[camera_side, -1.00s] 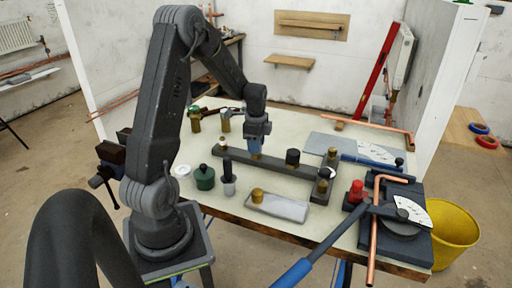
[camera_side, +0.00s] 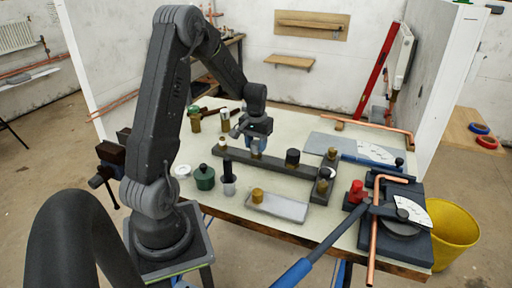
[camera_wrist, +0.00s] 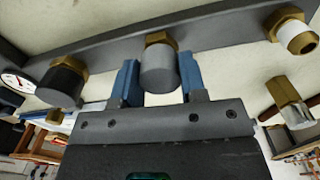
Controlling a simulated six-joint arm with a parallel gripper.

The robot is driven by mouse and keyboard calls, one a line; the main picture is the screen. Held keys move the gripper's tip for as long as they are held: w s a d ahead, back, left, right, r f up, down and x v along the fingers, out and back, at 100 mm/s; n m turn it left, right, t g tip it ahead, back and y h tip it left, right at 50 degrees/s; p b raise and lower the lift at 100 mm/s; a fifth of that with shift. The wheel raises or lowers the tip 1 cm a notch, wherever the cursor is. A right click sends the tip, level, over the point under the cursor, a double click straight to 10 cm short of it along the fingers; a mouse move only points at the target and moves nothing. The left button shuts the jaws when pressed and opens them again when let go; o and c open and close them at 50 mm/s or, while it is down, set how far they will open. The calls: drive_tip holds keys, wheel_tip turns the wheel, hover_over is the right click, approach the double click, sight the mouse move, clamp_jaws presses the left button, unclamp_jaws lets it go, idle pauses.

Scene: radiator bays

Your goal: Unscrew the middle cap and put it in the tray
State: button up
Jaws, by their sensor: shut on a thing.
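The middle cap (camera_wrist: 159,69) is a grey cylinder on a brass fitting (camera_wrist: 160,39) along a dark grey bar. My gripper (camera_wrist: 160,80) has its blue fingers on either side of this cap, shut on it. The cap and its fitting still line up on the bar in the wrist view. In the side view my gripper (camera_side: 256,147) is over the middle of the bar (camera_side: 226,153) and largely covers the cap. The shallow grey tray (camera_side: 285,208) lies in front of the bar and holds a brass piece (camera_side: 257,195).
A dark green pot (camera_side: 204,178) and a dark bottle (camera_side: 229,180) stand near the front. A pipe bender (camera_side: 400,225) fills the right.

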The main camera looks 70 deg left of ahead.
drive_tip(key=n, duration=0.3)
drive_tip(key=o, duration=0.9)
